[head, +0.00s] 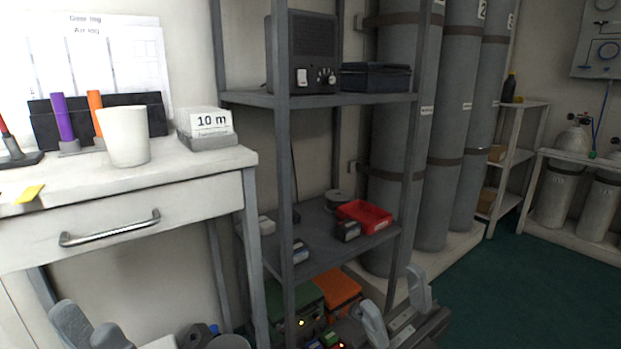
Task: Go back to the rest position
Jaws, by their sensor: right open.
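My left gripper (92,331) is at the bottom left edge, below the desk drawer. Only its grey finger ends show, close together, and the gap between them is not clear. My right gripper (396,304) is at the bottom centre right, in front of the shelf rack. Its two grey fingers stand apart with nothing between them.
A white desk (215,162) with a drawer handle (110,228) stands left, bearing a white cup (124,136) and a "10 m" card box (207,128). A grey rack (335,245) holds a red tray (364,216). Tall cylinders (440,150) stand behind. Green floor (520,280) is clear at right.

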